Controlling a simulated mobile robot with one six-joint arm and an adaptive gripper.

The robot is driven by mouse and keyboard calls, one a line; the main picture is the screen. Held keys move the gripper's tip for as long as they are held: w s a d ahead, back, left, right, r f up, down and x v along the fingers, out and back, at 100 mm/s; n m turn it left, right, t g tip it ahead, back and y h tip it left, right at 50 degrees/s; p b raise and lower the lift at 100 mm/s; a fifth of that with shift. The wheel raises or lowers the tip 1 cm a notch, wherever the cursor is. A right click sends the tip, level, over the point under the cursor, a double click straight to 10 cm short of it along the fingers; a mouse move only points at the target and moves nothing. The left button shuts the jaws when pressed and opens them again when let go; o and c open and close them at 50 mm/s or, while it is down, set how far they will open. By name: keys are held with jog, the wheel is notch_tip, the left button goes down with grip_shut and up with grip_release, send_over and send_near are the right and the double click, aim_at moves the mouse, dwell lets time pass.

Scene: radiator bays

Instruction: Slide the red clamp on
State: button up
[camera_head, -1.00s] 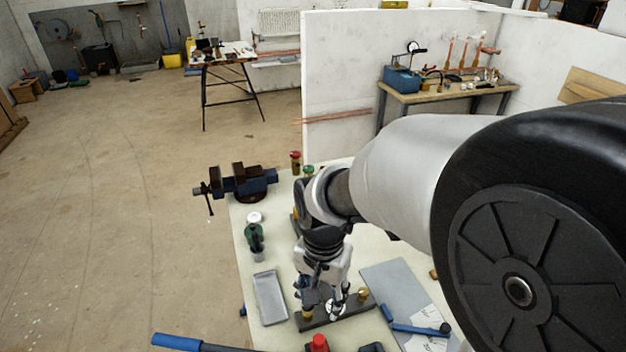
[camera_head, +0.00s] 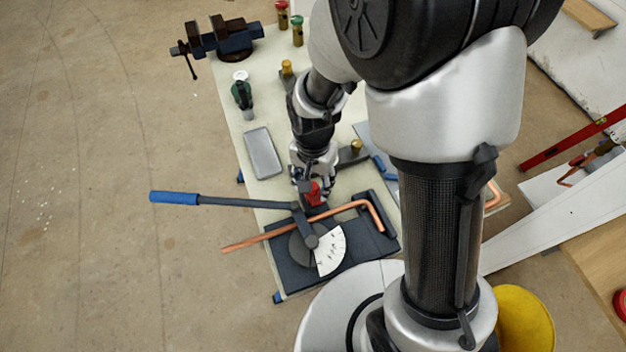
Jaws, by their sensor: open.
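The red clamp (camera_head: 314,193) is a small red block on the pipe bender (camera_head: 290,270), at the far edge of its dark base. My gripper (camera_head: 311,187) points down right at the clamp, with its fingers close to or around it. The jaws are open; whether they touch the clamp cannot be told. A copper pipe (camera_head: 265,236) lies across the bender, passing just in front of the clamp, and hooks down at its right end. The bender's lever (camera_head: 245,201) has a blue grip and reaches out to the left. My fingers partly hide the clamp.
A grey tray (camera_head: 263,153), a green bottle (camera_head: 242,95) and a blue vise (camera_head: 222,40) stand along the bench's left side. Brass valves with red and green caps (camera_head: 290,22) stand at the back. A yellow bucket (camera_head: 524,320) is on the right.

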jog(key=shift+f, duration=0.3)
jog(key=shift+c, duration=0.4)
grip_shut()
dwell(0.3)
